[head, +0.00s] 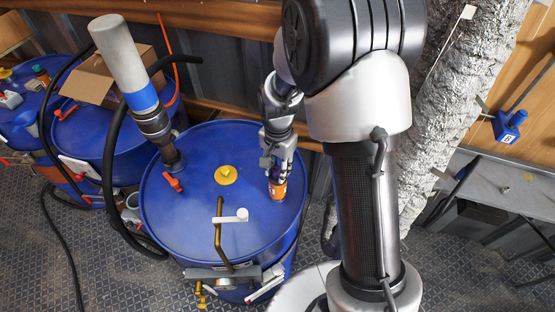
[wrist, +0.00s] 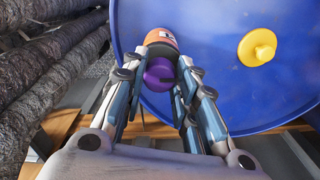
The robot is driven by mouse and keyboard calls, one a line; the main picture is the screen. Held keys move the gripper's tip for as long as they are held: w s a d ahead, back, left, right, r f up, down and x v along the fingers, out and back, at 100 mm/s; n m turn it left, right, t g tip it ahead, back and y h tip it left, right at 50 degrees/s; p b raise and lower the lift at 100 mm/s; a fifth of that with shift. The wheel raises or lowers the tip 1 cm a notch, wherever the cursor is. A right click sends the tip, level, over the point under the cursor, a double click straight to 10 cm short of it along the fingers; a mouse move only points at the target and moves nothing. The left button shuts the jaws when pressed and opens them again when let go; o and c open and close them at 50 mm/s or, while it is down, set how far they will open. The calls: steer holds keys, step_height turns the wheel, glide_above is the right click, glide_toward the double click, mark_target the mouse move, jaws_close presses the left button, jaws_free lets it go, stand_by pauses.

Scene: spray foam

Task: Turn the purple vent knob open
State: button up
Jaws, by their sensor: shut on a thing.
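The purple vent knob (wrist: 160,77) sits between the fingers of my gripper (wrist: 163,60) in the wrist view. My gripper is shut on the purple knob, with a finger on each side. The knob is hidden by the fingers in the head view.
A silver foil duct (head: 445,95) runs at the right.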

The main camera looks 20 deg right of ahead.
steer(key=shift+c, duration=1.2)
steer(key=shift+n, duration=0.3)
steer(key=n, duration=0.5)
steer(key=shift+n, duration=0.3)
steer(key=n+p, duration=0.1)
steer(key=n, duration=0.6)
steer(key=o, duration=1)
steer(key=shift+o, duration=0.2)
steer(key=shift+r, duration=0.1)
step_height(320, 180, up, 12)
